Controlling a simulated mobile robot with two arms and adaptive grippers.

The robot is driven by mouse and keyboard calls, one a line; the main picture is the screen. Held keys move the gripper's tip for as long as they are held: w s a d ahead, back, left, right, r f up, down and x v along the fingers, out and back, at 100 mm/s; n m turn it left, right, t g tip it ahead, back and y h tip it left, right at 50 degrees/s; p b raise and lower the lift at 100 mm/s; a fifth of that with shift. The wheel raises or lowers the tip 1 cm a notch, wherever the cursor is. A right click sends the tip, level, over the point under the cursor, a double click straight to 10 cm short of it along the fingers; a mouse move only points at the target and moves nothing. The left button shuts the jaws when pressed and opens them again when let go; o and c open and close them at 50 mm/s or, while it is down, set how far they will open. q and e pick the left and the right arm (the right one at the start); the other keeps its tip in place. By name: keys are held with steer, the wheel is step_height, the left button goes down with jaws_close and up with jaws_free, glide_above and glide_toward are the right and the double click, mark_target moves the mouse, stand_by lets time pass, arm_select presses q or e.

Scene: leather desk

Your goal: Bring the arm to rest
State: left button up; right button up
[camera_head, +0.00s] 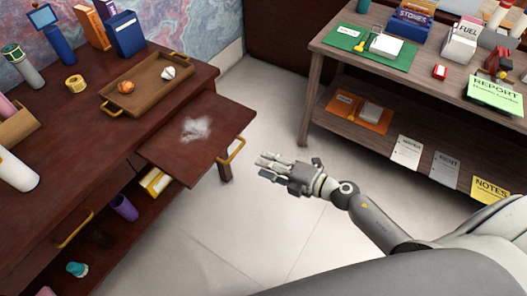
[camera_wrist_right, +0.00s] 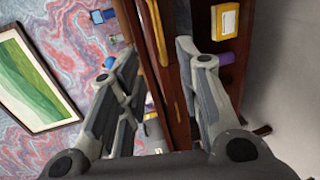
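My right gripper (camera_head: 268,167) hangs over the pale floor between the desk and the shelf table. It is just right of the desk's pulled-out leaf (camera_head: 165,152) and appears apart from it. In the right wrist view its two fingers (camera_wrist_right: 158,55) are spread with nothing between them. The desk's dark front and a gold handle (camera_wrist_right: 156,30) show beyond the fingers. My left gripper is in neither view.
The desk's brown tray (camera_head: 125,103) holds an orange item (camera_head: 126,87) and a white item (camera_head: 168,73). The shelf table (camera_head: 385,82) stands right. Floor (camera_head: 240,235) is clear between them.

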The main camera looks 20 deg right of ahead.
steer(key=s+d+f+m+g+h, duration=0.1)
steer(key=s+d+f+m+h, duration=0.3)
steer(key=f, duration=0.5)
steer(key=s+d+f+m+h, duration=0.1)
steer(key=s+d+f+m, duration=0.1)
steer(key=f+m, duration=0.45)
steer(key=s+d+f+m+g+h, duration=0.1)
steer(key=s+d+f+m+h, duration=0.25)
steer(key=f, duration=0.65)
steer(key=s+a+f+m+g, duration=0.1)
steer(key=s+f+m+g, duration=0.2)
steer(key=s, duration=0.7)
steer(key=s+a+f+m+g, duration=0.1)
steer(key=s+f+m+g, duration=0.2)
steer(key=s+f, duration=0.5)
steer(key=s+a+f+m+g+h, duration=0.1)
steer(key=s+f+m+g, duration=0.2)
steer(key=s, duration=0.9)
step_height(320, 180, down, 4)
steer(key=shift+r, duration=0.25)
steer(key=shift+a, duration=0.15)
